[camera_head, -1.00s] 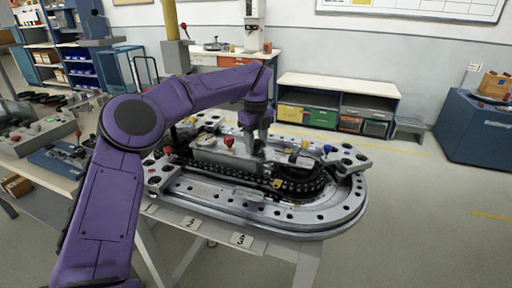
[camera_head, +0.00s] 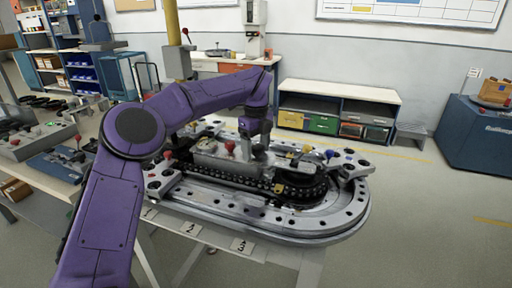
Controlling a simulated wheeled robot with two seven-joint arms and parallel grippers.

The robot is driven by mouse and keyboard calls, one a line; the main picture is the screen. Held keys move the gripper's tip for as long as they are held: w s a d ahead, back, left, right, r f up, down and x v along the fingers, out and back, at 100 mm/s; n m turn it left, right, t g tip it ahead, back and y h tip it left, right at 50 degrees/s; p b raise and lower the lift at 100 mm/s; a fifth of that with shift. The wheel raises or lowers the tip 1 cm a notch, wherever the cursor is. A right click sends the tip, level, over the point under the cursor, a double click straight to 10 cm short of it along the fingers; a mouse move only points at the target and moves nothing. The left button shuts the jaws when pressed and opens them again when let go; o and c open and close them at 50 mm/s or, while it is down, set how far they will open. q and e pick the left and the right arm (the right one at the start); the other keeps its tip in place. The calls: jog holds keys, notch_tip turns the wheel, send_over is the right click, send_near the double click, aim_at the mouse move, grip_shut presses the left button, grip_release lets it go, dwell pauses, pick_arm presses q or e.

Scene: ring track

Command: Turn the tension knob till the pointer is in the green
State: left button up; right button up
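The oval ring track (camera_head: 335,225) lies on a stand in the middle, with a black chain (camera_head: 225,177) running round inside it. My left arm, purple, comes in from the left, and my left gripper (camera_head: 259,152) points down over the inner part of the track. A red knob (camera_head: 230,147) stands just left of the gripper, apart from it. Whether the gripper is open or shut is too small to tell. I cannot tell which part is the tension knob, and no pointer or green zone can be made out. My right gripper is not in view.
A second red knob (camera_head: 168,154) is at the track's left end, a blue knob (camera_head: 329,154) at its right. A side bench (camera_head: 45,187) with tools is at left. A low shelf (camera_head: 337,110) stands behind.

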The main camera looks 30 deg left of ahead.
aim_at(256, 146)
pick_arm(q)
notch_tip(256, 146, up, 11)
jog(key=p, duration=0.2)
jog(key=shift+f, duration=0.2)
dwell(0.4)
